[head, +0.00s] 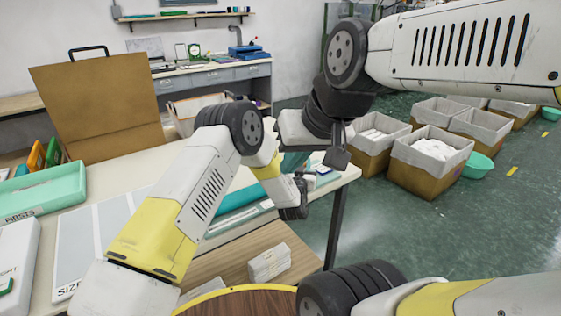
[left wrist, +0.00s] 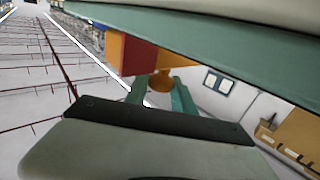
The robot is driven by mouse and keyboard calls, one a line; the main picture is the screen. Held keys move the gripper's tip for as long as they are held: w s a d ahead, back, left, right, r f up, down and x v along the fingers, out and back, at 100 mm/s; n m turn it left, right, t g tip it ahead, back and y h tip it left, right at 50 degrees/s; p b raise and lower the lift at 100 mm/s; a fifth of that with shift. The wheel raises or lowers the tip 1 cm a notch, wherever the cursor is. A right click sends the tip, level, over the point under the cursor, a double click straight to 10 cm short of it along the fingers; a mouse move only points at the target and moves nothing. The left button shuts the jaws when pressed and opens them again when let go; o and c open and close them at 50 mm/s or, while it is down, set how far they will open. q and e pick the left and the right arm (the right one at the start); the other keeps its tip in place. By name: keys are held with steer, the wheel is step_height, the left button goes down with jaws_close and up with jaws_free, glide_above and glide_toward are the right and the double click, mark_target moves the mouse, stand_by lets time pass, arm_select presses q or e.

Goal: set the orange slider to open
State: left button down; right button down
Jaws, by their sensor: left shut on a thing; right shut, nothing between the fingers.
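In the left wrist view, an orange block (left wrist: 140,54), seemingly the orange slider, shows close up below a teal bar (left wrist: 230,42). Two teal prongs and a small round orange end are beside it. I cannot read its setting. My left arm reaches over the table in the head view; its gripper (head: 293,210) is mostly hidden behind its wrist. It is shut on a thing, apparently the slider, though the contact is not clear. My right gripper (head: 337,157) is shut and empty, above the table's right edge. A long teal machine part (head: 238,197) lies partly behind my left arm.
A teal tray (head: 45,192) marked FIRSTS and a grey size board (head: 88,232) lie on the left of the table. A pale stack (head: 269,262) sits near the front. A brown panel (head: 105,105) stands behind. Lined boxes (head: 425,178) stand on the floor at right.

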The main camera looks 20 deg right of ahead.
arm_select(q)
steer(key=shift+d+r, duration=0.15)
steer(key=c, duration=1.1)
jaws_free()
steer(key=shift+d, duration=0.15)
steer(key=shift+o, duration=0.2)
steer(key=v, duration=0.7)
steer(key=shift+s+a, duration=0.25)
steer(key=shift+s, duration=0.05)
